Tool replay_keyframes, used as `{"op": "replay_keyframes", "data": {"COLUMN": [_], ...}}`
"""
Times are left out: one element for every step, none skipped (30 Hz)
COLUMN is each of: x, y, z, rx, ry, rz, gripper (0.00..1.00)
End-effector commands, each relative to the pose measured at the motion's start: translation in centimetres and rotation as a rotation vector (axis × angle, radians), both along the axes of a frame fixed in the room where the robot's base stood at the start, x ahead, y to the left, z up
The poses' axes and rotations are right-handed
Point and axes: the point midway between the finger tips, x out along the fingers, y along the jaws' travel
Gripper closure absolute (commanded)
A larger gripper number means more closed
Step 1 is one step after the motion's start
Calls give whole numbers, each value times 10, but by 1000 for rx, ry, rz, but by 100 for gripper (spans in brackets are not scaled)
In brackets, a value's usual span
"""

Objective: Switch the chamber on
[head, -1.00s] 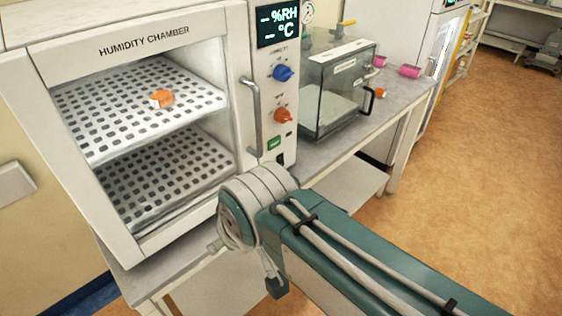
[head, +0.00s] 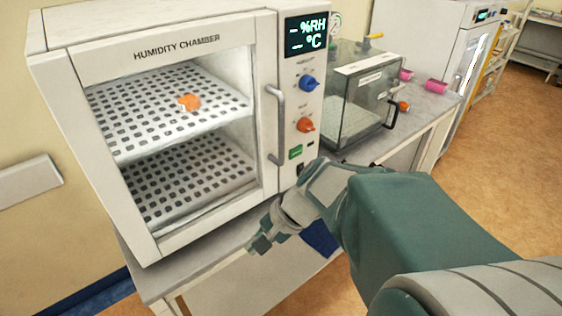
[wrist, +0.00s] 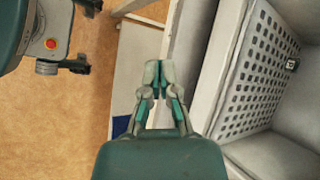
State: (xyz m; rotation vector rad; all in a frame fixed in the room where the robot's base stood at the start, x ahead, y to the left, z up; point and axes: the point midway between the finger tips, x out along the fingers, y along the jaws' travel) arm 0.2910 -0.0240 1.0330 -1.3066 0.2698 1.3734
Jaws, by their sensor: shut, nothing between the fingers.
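The humidity chamber (head: 70,60) is a white cabinet with a glazed door, seemingly closed, and a vertical handle (head: 277,125). Its display (head: 306,35) shows dashes before %RH and °C. Below are a blue knob (head: 309,83), an orange knob (head: 305,125) and a green button or label (head: 296,152). A small dark switch (head: 300,167) at the panel's bottom is partly hidden by my arm. My gripper (head: 258,244) is shut and empty, low in front of the chamber. In the wrist view my gripper (wrist: 158,72) points along the chamber front (wrist: 222,70).
An orange-topped item (head: 189,102) lies on the upper perforated shelf. A clear box (head: 355,105) stands right of the chamber on the bench (head: 432,112), with pink items (head: 436,86) behind it. Open floor (head: 510,150) lies to the right.

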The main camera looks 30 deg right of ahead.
Motion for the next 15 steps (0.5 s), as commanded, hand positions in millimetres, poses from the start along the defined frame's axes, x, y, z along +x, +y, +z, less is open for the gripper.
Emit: {"op": "replay_keyframes", "data": {"x": [6, 10, 15, 19, 22, 27, 30, 33, 37, 40, 42, 44, 46, 46, 46], "y": [-9, -14, -21, -27, -33, -43, -50, -59, -71, -80, -90, -104, -115, -127, -143], "z": [-4, -6, -8, -9, -10, -12, -13, -14, -16, -17, -19, -21, -23, -25, -28], "rx": [82, 129, 194, 242, 289, 352, 400, 447, 511, 558, 605, 668, 714, 761, 822], "ry": [25, 35, 46, 53, 59, 63, 65, 66, 65, 63, 59, 52, 46, 37, 24], "rz": [-91, -141, -209, -262, -313, -382, -435, -487, -558, -611, -663, -735, -789, -842, -914], "gripper": [100, 100, 100, 100, 100, 100, 100, 100, 100, 100, 100, 100, 100, 100, 100]}}
